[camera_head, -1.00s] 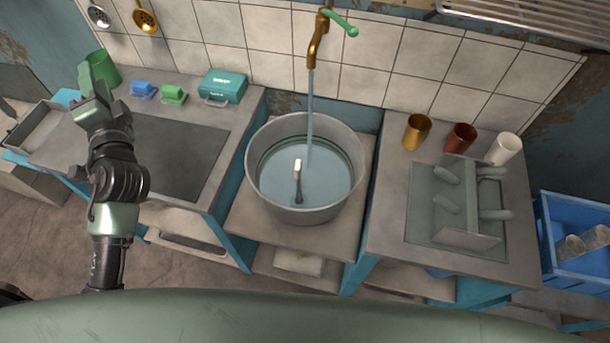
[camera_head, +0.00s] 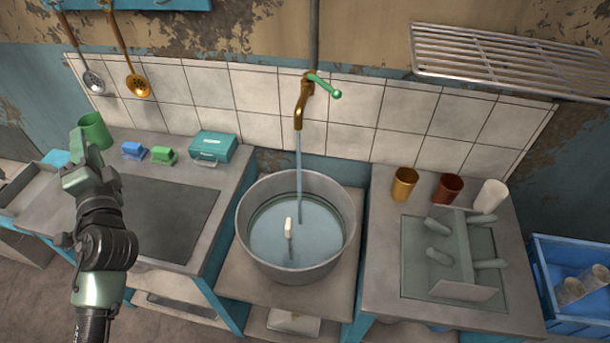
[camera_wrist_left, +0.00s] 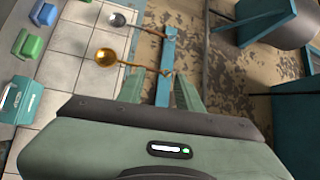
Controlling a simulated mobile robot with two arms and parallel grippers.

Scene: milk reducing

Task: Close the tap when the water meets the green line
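A dark green line (camera_head: 262,208) rings the pot's inner wall. The water (camera_head: 270,243) looks close below it; I cannot tell the exact gap. A white-topped stick (camera_head: 289,228) shows in the water. My left gripper (camera_head: 84,147) is raised over the left counter, away from the tap. In the left wrist view its fingers (camera_wrist_left: 158,88) are apart with nothing between them. My right gripper is out of view.
Cups (camera_head: 404,184) and a rack (camera_head: 465,255) stand on the right counter. A wire shelf (camera_head: 500,62) hangs upper right. The wall around the tap is clear.

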